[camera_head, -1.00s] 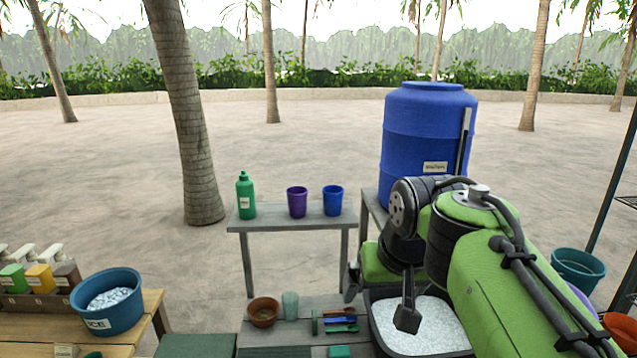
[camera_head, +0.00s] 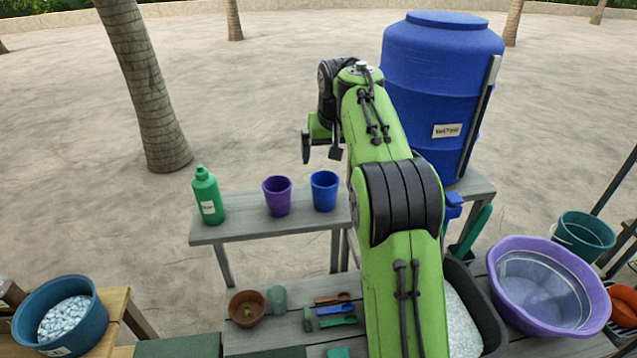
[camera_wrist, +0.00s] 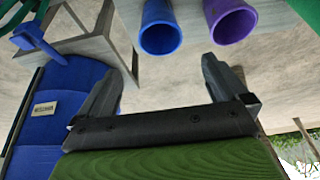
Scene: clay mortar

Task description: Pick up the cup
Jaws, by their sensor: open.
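A blue cup (camera_head: 324,191) and a purple cup (camera_head: 277,196) stand upright on the grey table (camera_head: 222,233). My gripper (camera_head: 320,152) is open and empty, apart from the cups, and shows just above the blue cup in the head view. In the wrist view both cups show at the top edge, blue (camera_wrist: 160,32) and purple (camera_wrist: 229,22), beyond the spread fingers (camera_wrist: 168,68). Their far ends are cut off there.
A green bottle (camera_head: 207,197) stands left of the cups. A large blue barrel (camera_head: 436,90) stands at the right behind my arm. A lower bench holds a brown bowl (camera_head: 246,309), a pale green cup (camera_head: 277,297) and utensils. A purple basin (camera_head: 508,322) is at the right.

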